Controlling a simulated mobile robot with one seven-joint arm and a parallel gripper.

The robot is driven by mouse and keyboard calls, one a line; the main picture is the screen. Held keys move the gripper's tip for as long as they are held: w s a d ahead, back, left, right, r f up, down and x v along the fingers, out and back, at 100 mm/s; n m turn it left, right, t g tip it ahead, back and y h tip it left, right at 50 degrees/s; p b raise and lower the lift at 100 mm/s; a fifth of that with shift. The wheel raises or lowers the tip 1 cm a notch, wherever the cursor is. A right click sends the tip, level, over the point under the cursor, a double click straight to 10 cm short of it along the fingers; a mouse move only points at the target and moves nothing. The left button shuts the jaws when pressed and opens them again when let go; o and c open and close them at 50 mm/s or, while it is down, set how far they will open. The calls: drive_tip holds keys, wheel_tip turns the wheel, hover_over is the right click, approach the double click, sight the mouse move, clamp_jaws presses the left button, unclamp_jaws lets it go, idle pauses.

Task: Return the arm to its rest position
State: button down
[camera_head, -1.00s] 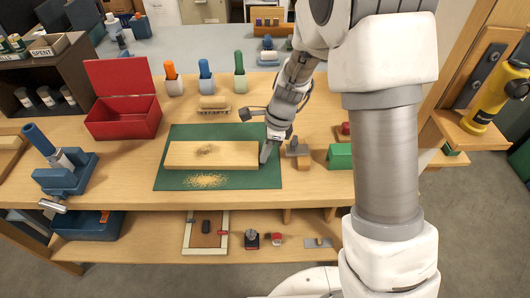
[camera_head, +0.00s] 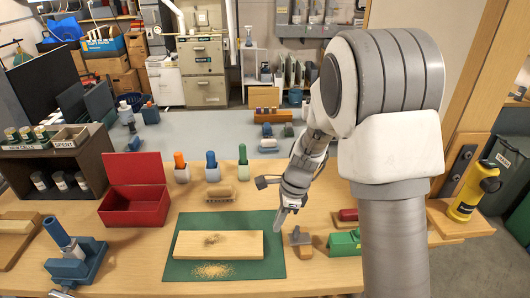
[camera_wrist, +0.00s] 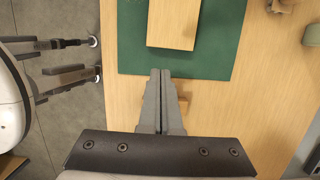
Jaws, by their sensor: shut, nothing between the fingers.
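My gripper (camera_head: 281,222) hangs over the right edge of the green mat (camera_head: 180,270), to the right of the wooden board (camera_head: 218,246). In the wrist view my gripper (camera_wrist: 160,72) has its two grey fingers together with nothing between them. The fingertips point at the near edge of the green mat (camera_wrist: 221,50) there, and the board (camera_wrist: 173,22) lies just beyond them. My arm reaches in from the right side of the head view, with its upper links high and its forearm bent down to the bench.
Right of the mat stand a small grey-and-wood tool (camera_head: 301,241) and a green box (camera_head: 344,243). An open red box (camera_head: 136,208) and a blue vise-like tool (camera_head: 73,252) are at left. A yellow flashlight-like item (camera_head: 472,194) is at right. Sawdust (camera_head: 213,271) lies on the mat.

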drive_tip(key=s+d+r+n+t, duration=0.15)
drive_tip(key=s+r+n, duration=0.25)
drive_tip(key=r, duration=0.4)
drive_tip(key=s+d+r+n+t, duration=0.1)
drive_tip(key=s+d+r+n, duration=0.2)
drive_tip(key=r, duration=0.4)
drive_tip(key=s+d+r+n+t+h, duration=0.1)
drive_tip(key=s+d+r+n, duration=0.1)
drive_tip(key=s+r+n, duration=0.2)
drive_tip(key=s+d+r+n+t+h, duration=0.1)
drive_tip(key=s+d+r+n+t, duration=0.1)
drive_tip(key=s+n, duration=0.5)
drive_tip(key=s+r, duration=0.1)
drive_tip(key=s, duration=0.2)
drive_tip(key=shift+r+h, duration=0.4)
drive_tip(key=shift+a, duration=0.25)
